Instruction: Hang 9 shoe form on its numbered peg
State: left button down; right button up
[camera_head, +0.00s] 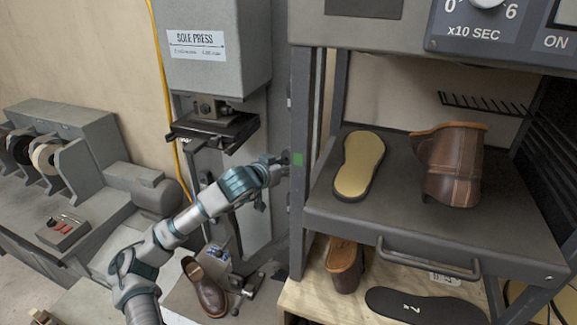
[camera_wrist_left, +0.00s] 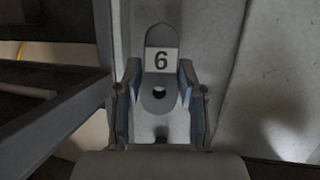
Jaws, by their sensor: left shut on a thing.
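My left gripper (camera_head: 281,162) is beside the front post of the oven-like rack, in front of the grey press column. In the left wrist view, the left gripper (camera_wrist_left: 158,100) is shut on a grey tongue-shaped form (camera_wrist_left: 158,38) with a round hole. The form is mostly hidden by the gripper and arm in the head view. No numbered peg can be made out. My right gripper is not in view.
The rack's shelf (camera_head: 330,213) holds a tan sole (camera_head: 359,165) and a brown shoe upper (camera_head: 455,165). Below are another brown shoe (camera_head: 344,264) and a black sole (camera_head: 425,306). A brown shoe (camera_head: 206,288) stands below my arm. The sole press (camera_head: 217,60) rises behind it.

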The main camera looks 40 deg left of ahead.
pick_arm(q)
jog(key=shift+a, duration=0.25)
jog(key=shift+w+d+r, duration=0.1)
jog(key=shift+d, duration=0.1)
jog(key=shift+d+r, duration=0.1)
jog(key=shift+d, duration=0.2)
jog(key=shift+d+r+p, duration=0.2)
jog(key=shift+r+p, duration=0.1)
jog(key=shift+p, duration=0.25)
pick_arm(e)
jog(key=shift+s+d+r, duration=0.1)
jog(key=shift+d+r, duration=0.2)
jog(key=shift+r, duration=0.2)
pick_arm(q)
jog(key=shift+w, duration=0.1)
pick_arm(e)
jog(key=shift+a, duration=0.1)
pick_arm(q)
jog(key=shift+w+a, duration=0.2)
jog(key=shift+a, duration=0.1)
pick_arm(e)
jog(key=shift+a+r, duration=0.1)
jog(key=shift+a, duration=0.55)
